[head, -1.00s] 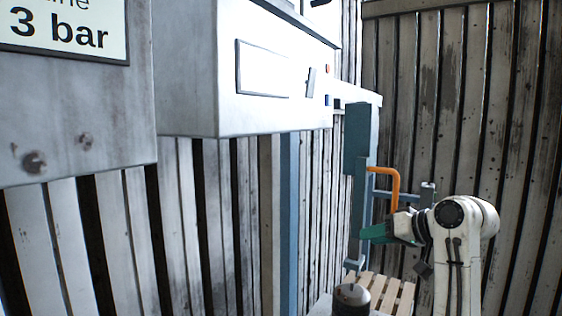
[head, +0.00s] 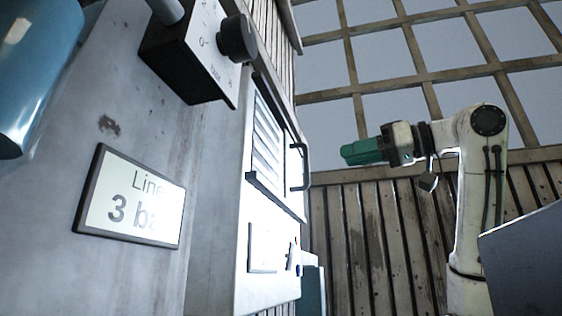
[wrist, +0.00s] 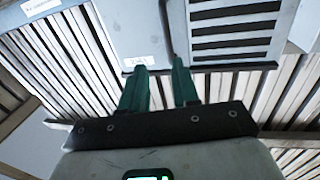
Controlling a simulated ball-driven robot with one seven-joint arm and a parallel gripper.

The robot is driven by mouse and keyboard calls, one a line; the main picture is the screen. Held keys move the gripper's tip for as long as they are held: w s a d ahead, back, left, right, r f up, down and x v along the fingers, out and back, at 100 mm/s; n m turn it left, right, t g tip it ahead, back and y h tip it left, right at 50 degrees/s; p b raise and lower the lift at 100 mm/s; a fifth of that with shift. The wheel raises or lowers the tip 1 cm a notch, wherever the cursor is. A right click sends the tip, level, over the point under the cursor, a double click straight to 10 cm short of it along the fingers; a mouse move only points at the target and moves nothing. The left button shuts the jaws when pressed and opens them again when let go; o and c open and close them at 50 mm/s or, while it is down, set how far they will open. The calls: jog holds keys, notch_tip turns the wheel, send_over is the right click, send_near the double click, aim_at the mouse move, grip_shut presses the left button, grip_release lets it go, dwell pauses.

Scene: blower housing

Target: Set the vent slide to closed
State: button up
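In the head view the vent is a set of slats (head: 267,137) on the white housing, between dark upper and lower rails. A pale plate (head: 292,178) with a black bar handle (head: 300,166) lies at the right part of the rails, leaving slats uncovered on the left. In the wrist view the dark slots (wrist: 235,29) show uncovered at the right, and the plate (wrist: 138,32) is at the left. My gripper (head: 343,153) has green fingers and is to the right of the handle, apart from it. In the wrist view its fingers (wrist: 159,70) are spread and empty.
A black knob (head: 237,38) on a box sticks out above the vent. A "Line 3 bar" sign (head: 128,197) and a blue cylinder (head: 35,70) are at the left. A blue-grey block (head: 530,265) is at lower right. Open air lies between gripper and housing.

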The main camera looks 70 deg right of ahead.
jog(key=a, duration=0.1)
jog(key=p, duration=0.3)
send_over(308, 185)
jog(key=shift+w+d+r, duration=0.2)
jog(key=shift+d+r, duration=0.1)
jog(key=shift+r, duration=0.15)
grip_shut()
